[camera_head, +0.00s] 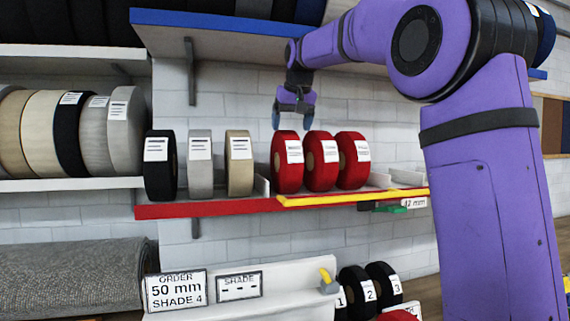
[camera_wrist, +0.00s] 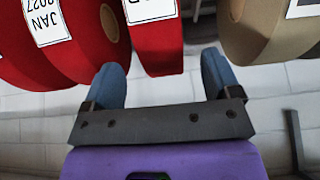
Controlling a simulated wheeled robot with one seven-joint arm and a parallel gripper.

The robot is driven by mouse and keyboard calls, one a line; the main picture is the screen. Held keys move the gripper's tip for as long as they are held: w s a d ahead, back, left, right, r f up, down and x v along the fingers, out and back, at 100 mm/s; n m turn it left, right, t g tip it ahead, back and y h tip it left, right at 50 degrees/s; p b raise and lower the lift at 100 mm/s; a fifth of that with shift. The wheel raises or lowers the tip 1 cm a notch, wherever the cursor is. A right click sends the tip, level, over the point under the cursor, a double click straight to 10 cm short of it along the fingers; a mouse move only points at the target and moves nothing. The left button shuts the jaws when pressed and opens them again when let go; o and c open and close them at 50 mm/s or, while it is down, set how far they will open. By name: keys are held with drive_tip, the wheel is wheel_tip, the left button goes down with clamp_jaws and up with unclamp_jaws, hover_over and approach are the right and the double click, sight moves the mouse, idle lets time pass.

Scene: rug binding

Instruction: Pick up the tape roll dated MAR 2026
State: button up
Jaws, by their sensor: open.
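Three red tape rolls stand upright side by side on the shelf in the head view: the left one (camera_head: 283,178), the middle one (camera_head: 317,181) and the right one (camera_head: 349,181). Their labels are too small to read there. In the wrist view one red roll (camera_wrist: 155,50) lies between the finger lines, its label cut off by the top edge. Another red roll (camera_wrist: 95,48) beside it, to the left, shows a label with JAN 2027. I cannot read MAR 2026 on any roll. My gripper (camera_head: 290,119) is open and empty, just above the left red roll; its blue fingers also show in the wrist view (camera_wrist: 160,72).
A beige roll (camera_head: 239,180), a grey roll (camera_head: 200,182) and a black roll (camera_head: 160,185) stand left of the red ones. A blue-edged shelf (camera_head: 230,25) hangs above. The red and yellow shelf edge (camera_head: 345,199) runs in front. Free shelf lies right of the red rolls.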

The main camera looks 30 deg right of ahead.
drive_tip(key=shift+w+d, duration=0.2)
drive_tip(key=shift+w, duration=0.7)
drive_tip(key=shift+w+d, duration=0.15)
drive_tip(key=shift+w, duration=0.75)
drive_tip(key=x, duration=0.5)
clamp_jaws()
